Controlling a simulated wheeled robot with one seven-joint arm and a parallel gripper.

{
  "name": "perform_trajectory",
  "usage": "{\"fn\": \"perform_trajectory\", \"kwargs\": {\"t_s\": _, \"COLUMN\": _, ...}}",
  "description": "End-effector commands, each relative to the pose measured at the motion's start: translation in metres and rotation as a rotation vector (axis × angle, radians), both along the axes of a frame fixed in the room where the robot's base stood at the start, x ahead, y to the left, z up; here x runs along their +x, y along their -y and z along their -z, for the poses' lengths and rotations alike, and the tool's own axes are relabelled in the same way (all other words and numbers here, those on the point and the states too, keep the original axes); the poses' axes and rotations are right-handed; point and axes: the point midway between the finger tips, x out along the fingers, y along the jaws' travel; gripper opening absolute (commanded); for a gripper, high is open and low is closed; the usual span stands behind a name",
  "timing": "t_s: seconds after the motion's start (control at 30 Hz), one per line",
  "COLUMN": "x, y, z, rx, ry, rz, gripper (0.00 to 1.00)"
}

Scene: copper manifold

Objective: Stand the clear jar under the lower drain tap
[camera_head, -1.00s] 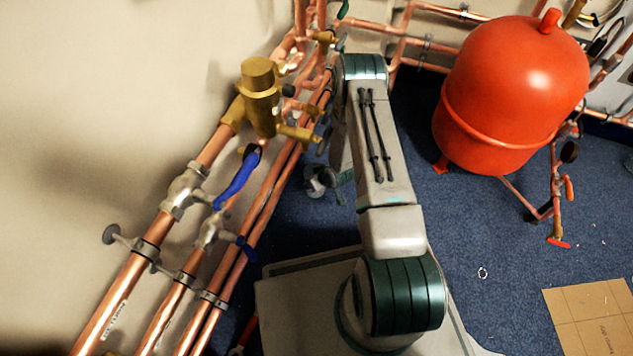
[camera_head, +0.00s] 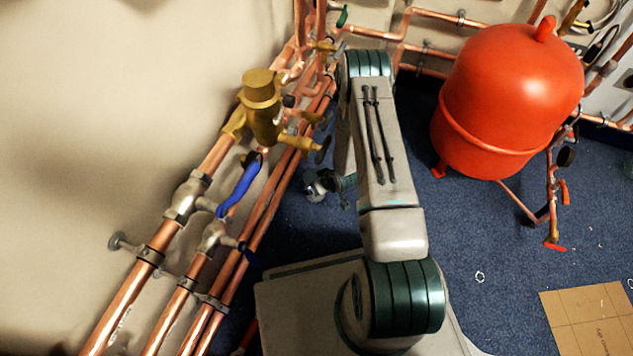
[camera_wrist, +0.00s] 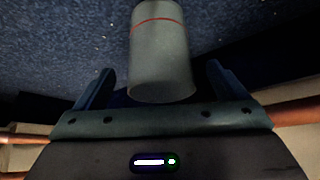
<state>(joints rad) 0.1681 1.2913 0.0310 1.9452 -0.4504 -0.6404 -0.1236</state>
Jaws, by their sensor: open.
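The clear jar (camera_wrist: 160,55), greyish with a thin red line around it, shows in the wrist view between the two fingers of my gripper (camera_wrist: 160,85). The gripper is open, with a gap on each side of the jar. In the head view my gripper (camera_head: 322,186) is low beside the pipes, partly hidden by my arm, and the jar cannot be made out clearly there. A low tap with a red handle (camera_head: 555,246) hangs near the floor at the right. I cannot tell which tap is the lower drain tap.
Copper pipes (camera_head: 150,262) with blue-handled valves (camera_head: 238,187) run along the left wall. A red tank (camera_head: 510,97) stands at the back right. A cardboard sheet (camera_head: 590,318) lies at the front right. Blue carpet (camera_head: 480,235) between them is mostly clear.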

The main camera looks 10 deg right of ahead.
Motion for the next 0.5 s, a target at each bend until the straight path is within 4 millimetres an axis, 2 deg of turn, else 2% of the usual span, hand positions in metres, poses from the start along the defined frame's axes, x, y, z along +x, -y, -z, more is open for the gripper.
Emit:
{"fn": "perform_trajectory", "kwargs": {"t_s": 0.03, "x": -0.006, "y": 0.003, "z": -0.016, "rx": 0.000, "ry": -0.002, "rz": 0.001, "gripper": 0.92}}
{"fn": "perform_trajectory", "kwargs": {"t_s": 0.2, "x": -0.024, "y": 0.010, "z": -0.046, "rx": -0.001, "ry": -0.001, "rz": 0.001, "gripper": 0.92}}
{"fn": "perform_trajectory", "kwargs": {"t_s": 0.33, "x": -0.034, "y": 0.014, "z": -0.061, "rx": -0.001, "ry": -0.001, "rz": -0.001, "gripper": 0.92}}
{"fn": "perform_trajectory", "kwargs": {"t_s": 0.5, "x": -0.040, "y": 0.017, "z": -0.069, "rx": -0.001, "ry": 0.000, "rz": -0.002, "gripper": 0.92}}
